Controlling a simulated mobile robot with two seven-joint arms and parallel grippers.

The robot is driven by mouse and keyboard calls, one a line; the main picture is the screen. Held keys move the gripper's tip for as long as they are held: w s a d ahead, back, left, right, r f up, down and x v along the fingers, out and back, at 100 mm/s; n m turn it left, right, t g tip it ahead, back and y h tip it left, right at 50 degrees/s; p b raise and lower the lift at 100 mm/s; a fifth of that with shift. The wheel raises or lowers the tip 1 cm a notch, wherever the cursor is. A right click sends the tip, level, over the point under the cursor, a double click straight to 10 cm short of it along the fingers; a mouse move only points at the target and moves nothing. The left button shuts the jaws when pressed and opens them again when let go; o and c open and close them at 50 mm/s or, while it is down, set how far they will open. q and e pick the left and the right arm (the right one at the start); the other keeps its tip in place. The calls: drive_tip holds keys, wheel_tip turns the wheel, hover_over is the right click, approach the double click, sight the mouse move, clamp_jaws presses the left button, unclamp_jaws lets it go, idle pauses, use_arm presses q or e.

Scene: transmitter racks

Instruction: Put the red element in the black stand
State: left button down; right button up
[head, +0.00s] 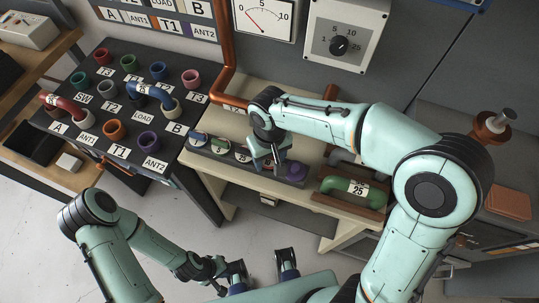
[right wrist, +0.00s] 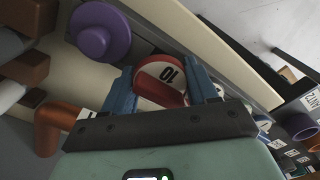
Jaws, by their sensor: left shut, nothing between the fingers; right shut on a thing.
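The black stand (head: 218,155) is a long dark tray on the cream bench, with several numbered round elements in a row and a purple element (head: 297,171) at its right end. My right gripper (head: 270,163) is over the stand, left of the purple element. In the right wrist view its blue fingers (right wrist: 162,88) are shut on the red element (right wrist: 160,72), which has a white face marked 10. The red element's lower end is hidden, so I cannot tell whether it touches the stand. My left gripper (head: 262,268) is low at the front, shut and empty.
A black patch panel (head: 93,95) with coloured sockets and curved links stands at left. Meters and an orange pipe (head: 229,50) are behind. Grey floor is free in front.

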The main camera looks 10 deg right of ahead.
drive_tip(key=o, duration=1.2)
wheel_tip(320, 180, up, 13)
drive_tip(key=shift+r+p, duration=0.15)
drive_tip(key=shift+p, duration=0.95)
